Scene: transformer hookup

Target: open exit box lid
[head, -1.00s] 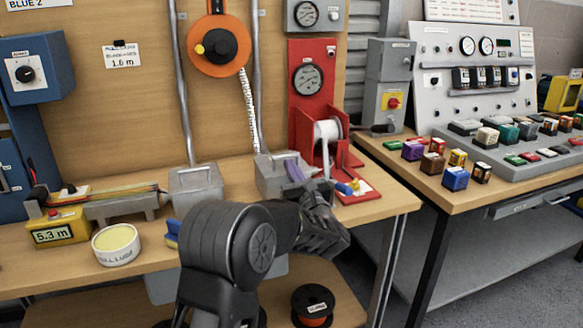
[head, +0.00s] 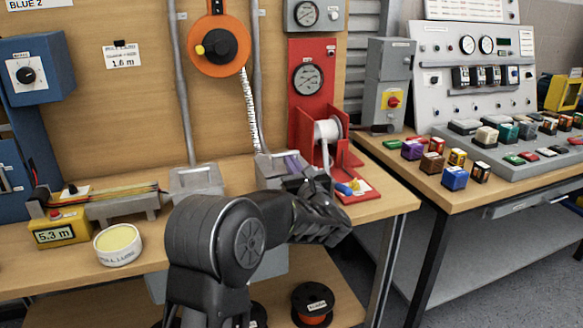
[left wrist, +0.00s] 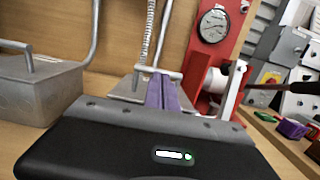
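Two grey metal boxes with bar handles on their lids stand along the back of the wooden bench, one on the left (head: 197,181) and one on the right (head: 265,168); I see no label telling which is the exit box. Both lids look down. My left gripper (head: 292,166) is at the right box, and its purple fingers show in the left wrist view (left wrist: 163,92). They are together, with no clear gap, and their tips are at the bar handle (left wrist: 172,73). I cannot tell whether they touch it. The gripper's body hides much of this box. My right gripper is out of view.
A red stand with a white spool (head: 328,130) is close right of the right box. The left box also shows in the left wrist view (left wrist: 40,88). A yellow meter (head: 61,229) and a round white tub (head: 117,244) are at the bench's left. Conduits rise behind the boxes.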

